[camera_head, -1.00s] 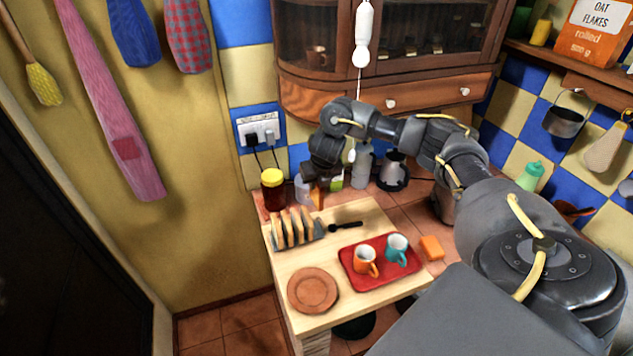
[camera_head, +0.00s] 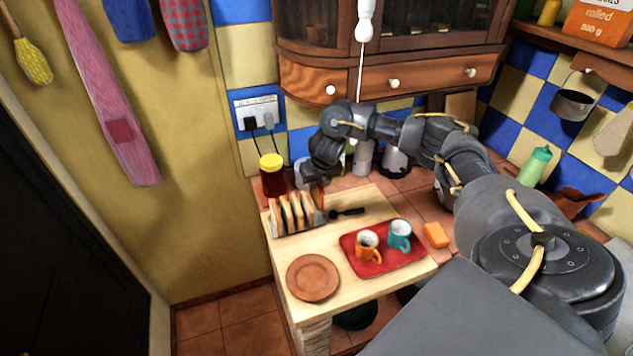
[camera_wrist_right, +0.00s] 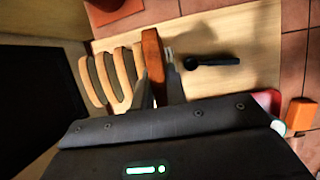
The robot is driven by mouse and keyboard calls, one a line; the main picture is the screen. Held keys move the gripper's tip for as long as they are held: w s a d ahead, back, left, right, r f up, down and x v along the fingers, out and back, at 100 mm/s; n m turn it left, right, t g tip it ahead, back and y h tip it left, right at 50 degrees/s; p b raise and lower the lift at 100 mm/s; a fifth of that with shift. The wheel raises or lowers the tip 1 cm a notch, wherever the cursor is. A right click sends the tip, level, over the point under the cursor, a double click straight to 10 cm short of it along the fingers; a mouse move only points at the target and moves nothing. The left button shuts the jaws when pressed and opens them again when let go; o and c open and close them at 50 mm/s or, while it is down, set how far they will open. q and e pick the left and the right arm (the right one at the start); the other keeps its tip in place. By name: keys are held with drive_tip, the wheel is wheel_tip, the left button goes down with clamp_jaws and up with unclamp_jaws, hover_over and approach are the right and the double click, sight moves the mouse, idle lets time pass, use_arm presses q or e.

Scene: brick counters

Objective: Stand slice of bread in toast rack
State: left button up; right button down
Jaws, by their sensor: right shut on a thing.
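My right gripper (camera_head: 318,184) is shut on a brown-crusted slice of bread (camera_wrist_right: 152,52), which is upright between the two fingers in the right wrist view. In the head view the held slice (camera_head: 319,198) shows small at the right end of the toast rack (camera_head: 320,216). The grey rack stands on the wooden board and bears several upright slices (camera_head: 290,213) at its left and middle. I cannot tell whether the held slice touches the rack. The rack's right end is partly hidden by the fingers in the wrist view. My left gripper is not in view.
A dark-handled utensil (camera_head: 349,212) lies right of the rack. A red tray (camera_head: 381,268) with two mugs, an orange sponge (camera_head: 436,235) and a terracotta plate (camera_head: 313,278) are nearer. A yellow-lidded jar (camera_head: 272,178) stands behind the rack. A white cord (camera_head: 361,80) hangs near my arm.

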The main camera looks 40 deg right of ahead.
drive_tip(key=shift+f+b, duration=1.35)
drive_tip(key=shift+f, duration=0.65)
drive_tip(key=c, duration=1.3)
unclamp_jaws()
drive_tip(key=shift+c, duration=0.2)
